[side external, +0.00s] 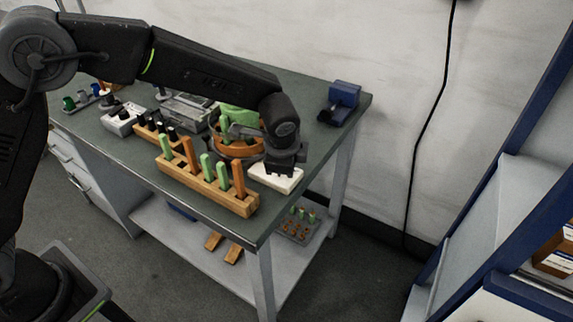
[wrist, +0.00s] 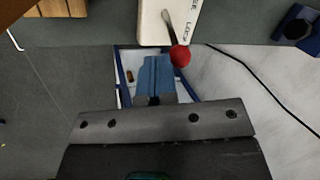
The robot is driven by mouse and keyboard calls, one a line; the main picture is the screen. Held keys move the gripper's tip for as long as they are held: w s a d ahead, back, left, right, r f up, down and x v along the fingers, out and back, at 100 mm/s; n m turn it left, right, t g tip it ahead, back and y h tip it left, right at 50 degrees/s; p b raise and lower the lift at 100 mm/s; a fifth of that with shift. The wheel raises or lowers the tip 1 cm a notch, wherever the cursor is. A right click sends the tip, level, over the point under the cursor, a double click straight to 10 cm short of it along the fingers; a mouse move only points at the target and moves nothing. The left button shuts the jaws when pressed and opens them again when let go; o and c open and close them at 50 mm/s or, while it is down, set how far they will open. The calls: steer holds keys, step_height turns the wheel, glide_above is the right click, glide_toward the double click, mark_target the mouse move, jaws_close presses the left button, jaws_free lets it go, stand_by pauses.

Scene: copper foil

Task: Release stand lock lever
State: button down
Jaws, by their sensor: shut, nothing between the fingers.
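The lock lever (wrist: 169,27) shows in the wrist view as a thin metal arm ending in a red ball knob (wrist: 180,56). It lies over a white base plate (wrist: 150,22) with partly cut-off dark lettering. My gripper (wrist: 154,62) is shut and empty, its blue fingers together, just below and left of the knob in the picture; I cannot tell if they touch. In the side external view my gripper (side external: 286,170) is over the white base plate (side external: 273,181) at the bench's near right edge. The lever cannot be made out there.
A wooden rack (side external: 208,189) of green and orange handles stands close left of my gripper. Behind it is an orange round stand (side external: 236,148) with a green top. A blue device (side external: 340,100) sits at the bench's far right corner. A blue-framed shelf (side external: 500,190) stands right.

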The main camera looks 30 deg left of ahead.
steer(key=a, duration=0.4)
steer(key=shift+a+r, duration=0.25)
steer(key=shift+r, duration=0.2)
stand_by(0.3)
steer(key=shift+r, duration=0.7)
